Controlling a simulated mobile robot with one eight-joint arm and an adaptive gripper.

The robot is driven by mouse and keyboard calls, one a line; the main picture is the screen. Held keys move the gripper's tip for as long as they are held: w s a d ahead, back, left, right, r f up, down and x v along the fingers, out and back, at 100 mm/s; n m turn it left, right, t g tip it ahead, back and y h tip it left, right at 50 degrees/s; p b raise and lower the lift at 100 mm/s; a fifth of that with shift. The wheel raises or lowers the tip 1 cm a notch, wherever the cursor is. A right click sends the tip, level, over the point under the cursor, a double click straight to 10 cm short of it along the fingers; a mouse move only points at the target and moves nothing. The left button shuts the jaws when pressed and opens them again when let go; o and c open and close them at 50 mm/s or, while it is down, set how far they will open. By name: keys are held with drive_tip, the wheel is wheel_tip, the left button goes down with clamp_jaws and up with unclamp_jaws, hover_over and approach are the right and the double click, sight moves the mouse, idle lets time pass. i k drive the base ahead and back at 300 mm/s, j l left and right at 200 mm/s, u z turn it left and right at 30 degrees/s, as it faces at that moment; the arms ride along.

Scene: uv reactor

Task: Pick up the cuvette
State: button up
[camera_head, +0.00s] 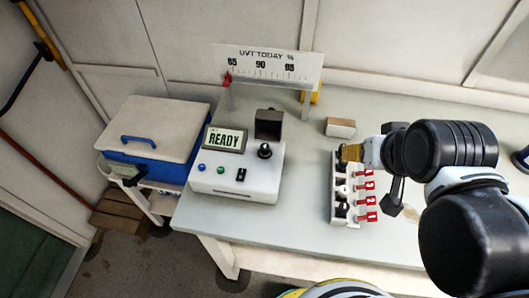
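A pale rack (347,219) stands on the bench, with a row of dark and light slots and several red numbered tags along its right side. I cannot make out a separate cuvette with certainty in it. My arm comes in from the right, over the bench. A dark part that looks like my gripper (393,206) hangs just right of the rack. Its fingers cannot be told apart, and no held object can be made out. An amber-brown piece (352,153) shows at the rack's far end, beside my wrist; what it is stays unclear.
A white instrument (238,181) reading READY, with a dark block (268,124) behind it, stands left of the rack. A percent scale board (266,66) stands behind. A small box (340,127) lies behind the rack. A blue cooler (150,160) is left. Bench between instrument and rack is clear.

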sight(264, 147)
drive_tip(key=j+u, duration=0.3)
drive_tip(key=u, duration=0.15)
drive_tip(key=j+u, duration=0.4)
